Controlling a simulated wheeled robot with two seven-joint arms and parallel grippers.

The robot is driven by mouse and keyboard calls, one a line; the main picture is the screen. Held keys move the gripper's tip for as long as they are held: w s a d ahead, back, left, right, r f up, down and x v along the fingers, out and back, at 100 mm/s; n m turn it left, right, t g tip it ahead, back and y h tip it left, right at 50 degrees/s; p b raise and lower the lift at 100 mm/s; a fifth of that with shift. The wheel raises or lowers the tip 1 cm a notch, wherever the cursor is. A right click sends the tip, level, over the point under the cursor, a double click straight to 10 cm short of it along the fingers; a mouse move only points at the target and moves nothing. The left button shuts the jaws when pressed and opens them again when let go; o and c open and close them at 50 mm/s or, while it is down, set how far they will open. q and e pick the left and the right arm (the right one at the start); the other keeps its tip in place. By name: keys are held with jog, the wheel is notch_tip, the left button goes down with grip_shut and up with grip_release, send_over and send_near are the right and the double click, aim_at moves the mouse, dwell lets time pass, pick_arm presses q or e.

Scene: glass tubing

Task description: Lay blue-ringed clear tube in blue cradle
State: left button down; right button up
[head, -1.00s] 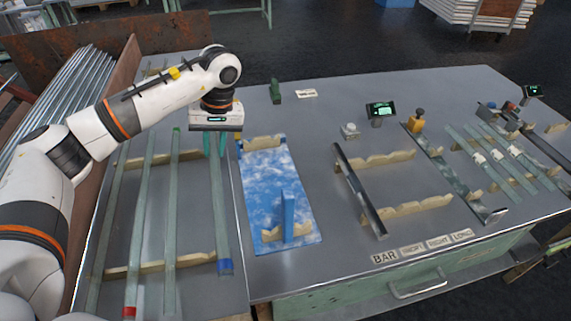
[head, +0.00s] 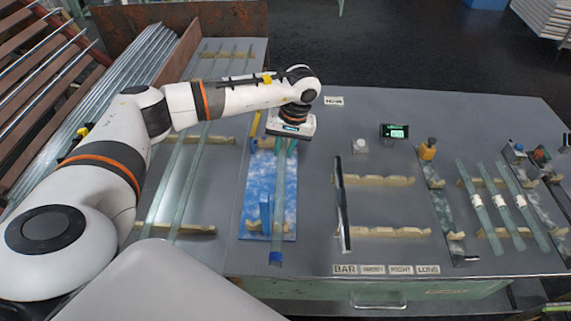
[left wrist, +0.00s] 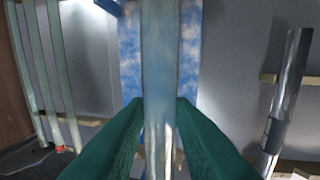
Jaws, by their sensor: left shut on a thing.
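The blue-ringed clear tube (head: 280,205) is in my left gripper (head: 286,146), which is shut on it near its far end. The tube points toward the front edge, its blue ring (head: 275,258) at the near end. It is over the right part of the blue cradle (head: 255,178), a blue-and-white mottled board with pale notched supports and a blue upright. The tube appears right of the upright; whether it touches a support I cannot tell. In the left wrist view the tube (left wrist: 160,60) runs between the green fingers (left wrist: 160,112), over the board. My right gripper is not in view.
Other clear tubes (head: 188,175) lie on pale supports at the left. Bare grey table lies between the cradle and the bar.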

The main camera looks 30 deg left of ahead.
aim_at(285, 156)
pick_arm(q)
jog(key=f, duration=0.3)
jog(key=shift+w+d+f, duration=0.1)
jog(key=shift+d+f, duration=0.1)
notch_tip(285, 156, down, 5)
jog(key=shift+r+p, duration=0.2)
jog(key=shift+p, duration=0.35)
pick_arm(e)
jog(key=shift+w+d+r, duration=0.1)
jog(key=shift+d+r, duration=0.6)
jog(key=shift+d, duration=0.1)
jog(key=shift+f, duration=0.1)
pick_arm(q)
jog(key=shift+f+b, duration=0.45)
jog(key=shift+b, duration=0.05)
jog(key=c, duration=1.7)
grip_release()
jog(key=o, duration=0.5)
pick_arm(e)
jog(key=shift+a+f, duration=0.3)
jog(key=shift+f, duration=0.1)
pick_arm(q)
jog(key=shift+r, duration=0.1)
